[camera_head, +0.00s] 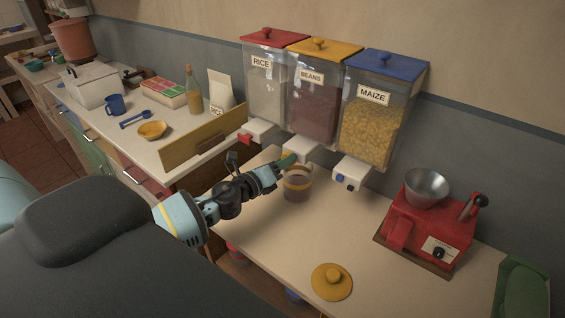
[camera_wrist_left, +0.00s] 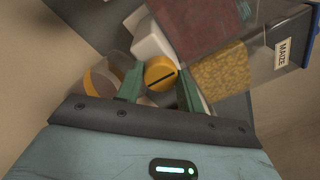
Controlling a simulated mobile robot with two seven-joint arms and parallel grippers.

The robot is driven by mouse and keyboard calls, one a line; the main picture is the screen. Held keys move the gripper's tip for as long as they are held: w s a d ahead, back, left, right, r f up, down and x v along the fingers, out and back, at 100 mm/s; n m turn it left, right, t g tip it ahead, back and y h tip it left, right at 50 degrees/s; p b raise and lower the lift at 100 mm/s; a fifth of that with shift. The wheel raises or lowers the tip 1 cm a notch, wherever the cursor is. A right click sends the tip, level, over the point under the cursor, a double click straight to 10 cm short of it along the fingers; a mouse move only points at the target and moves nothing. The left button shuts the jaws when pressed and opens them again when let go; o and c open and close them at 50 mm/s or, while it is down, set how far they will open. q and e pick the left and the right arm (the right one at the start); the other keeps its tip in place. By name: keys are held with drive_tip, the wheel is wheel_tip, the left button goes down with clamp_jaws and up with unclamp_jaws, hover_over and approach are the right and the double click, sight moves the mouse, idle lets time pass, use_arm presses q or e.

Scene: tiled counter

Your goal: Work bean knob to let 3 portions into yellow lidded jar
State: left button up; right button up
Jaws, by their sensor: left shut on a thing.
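The beans dispenser (camera_head: 312,105) has a yellow lid and hangs on the wall between rice and maize. Its yellow knob (camera_wrist_left: 160,73) shows in the left wrist view, with a dark slot across it. My left gripper (camera_head: 290,160) is at this knob, its green fingers on either side of it; in the left wrist view the gripper (camera_wrist_left: 160,88) is shut on the knob. The jar (camera_head: 297,187), with a yellow band at its rim, stands open under the beans spout, just right of the gripper. Its yellow lid (camera_head: 332,282) lies on the counter. My right gripper is not in view.
The rice dispenser (camera_head: 268,85) with a red knob and the maize dispenser (camera_head: 375,115) with a blue knob flank the beans. A red grinder (camera_head: 432,228) stands at the right. A wooden board (camera_head: 205,138) stands left of the arm. The counter's middle is clear.

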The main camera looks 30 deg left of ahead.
use_arm(q)
drive_tip(key=o, duration=1)
drive_tip(key=shift+s+a+b, duration=0.15)
drive_tip(key=shift+s+a, duration=0.05)
drive_tip(key=shift+s, duration=1.05)
drive_tip(key=shift+s+a+b, duration=0.2)
drive_tip(key=shift+s+a, duration=0.05)
drive_tip(key=shift+s, duration=1.05)
drive_tip(key=shift+s+a+b, duration=0.15)
drive_tip(key=shift+s+a, duration=0.05)
drive_tip(key=shift+s, duration=1.05)
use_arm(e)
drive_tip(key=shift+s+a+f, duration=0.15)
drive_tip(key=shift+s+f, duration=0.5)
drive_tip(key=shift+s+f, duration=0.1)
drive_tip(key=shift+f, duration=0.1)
